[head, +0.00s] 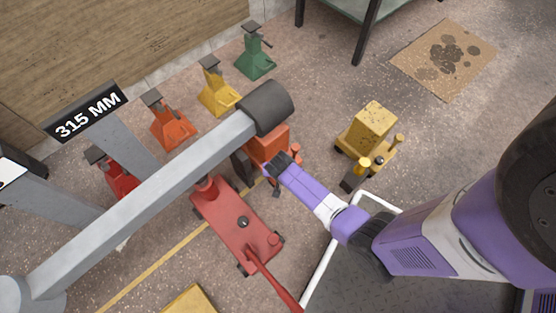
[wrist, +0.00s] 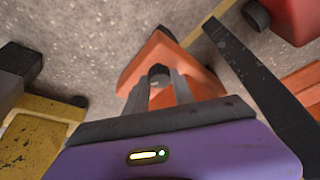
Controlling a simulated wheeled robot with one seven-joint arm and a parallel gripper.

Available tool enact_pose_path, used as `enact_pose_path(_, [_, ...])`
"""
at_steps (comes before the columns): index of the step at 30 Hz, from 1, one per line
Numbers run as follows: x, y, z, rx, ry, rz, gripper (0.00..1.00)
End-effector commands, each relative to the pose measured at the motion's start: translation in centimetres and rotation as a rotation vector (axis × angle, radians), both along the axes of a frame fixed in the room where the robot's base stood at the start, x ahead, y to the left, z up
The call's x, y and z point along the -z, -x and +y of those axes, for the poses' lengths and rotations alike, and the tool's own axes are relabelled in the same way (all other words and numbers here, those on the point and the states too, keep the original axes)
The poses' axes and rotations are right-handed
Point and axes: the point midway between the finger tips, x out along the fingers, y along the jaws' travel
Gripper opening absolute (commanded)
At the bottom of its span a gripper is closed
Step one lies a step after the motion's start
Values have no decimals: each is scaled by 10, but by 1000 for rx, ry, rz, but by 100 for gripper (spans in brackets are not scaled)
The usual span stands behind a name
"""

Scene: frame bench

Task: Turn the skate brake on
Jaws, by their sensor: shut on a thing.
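An orange skate (head: 268,146) stands on the floor beside the red trolley jack, partly hidden under the grey beam's dark end. My gripper (head: 273,164) is at the skate's near side, pointing down at it. In the wrist view the two fingers of my gripper (wrist: 161,88) are closed around a small dark rounded part (wrist: 159,72) on the orange skate (wrist: 150,55). This part looks like the brake piece, but its set position cannot be told. The fingers hide most of it.
A yellow skate (head: 367,128) stands to the right. The red trolley jack (head: 225,210) lies to the left, under the long grey beam (head: 160,185). Several coloured stands, such as the green one (head: 255,60), line the wall. Bare floor lies towards the stained cardboard (head: 475,75).

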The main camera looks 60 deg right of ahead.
Motion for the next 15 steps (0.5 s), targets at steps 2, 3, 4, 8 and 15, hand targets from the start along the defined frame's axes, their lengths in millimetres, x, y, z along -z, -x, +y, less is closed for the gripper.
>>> enact_pose_path(2, [-4, 1, -1, -72, 0, 0, 0])
enact_pose_path(3, [-4, 1, -1, -109, -2, -1, 0])
enact_pose_path(4, [-4, 1, -1, -136, -1, -1, 0])
enact_pose_path(8, [-3, 1, -2, -252, -1, -1, 0])
enact_pose_path(15, [-1, 2, -2, -428, -1, -2, 0])
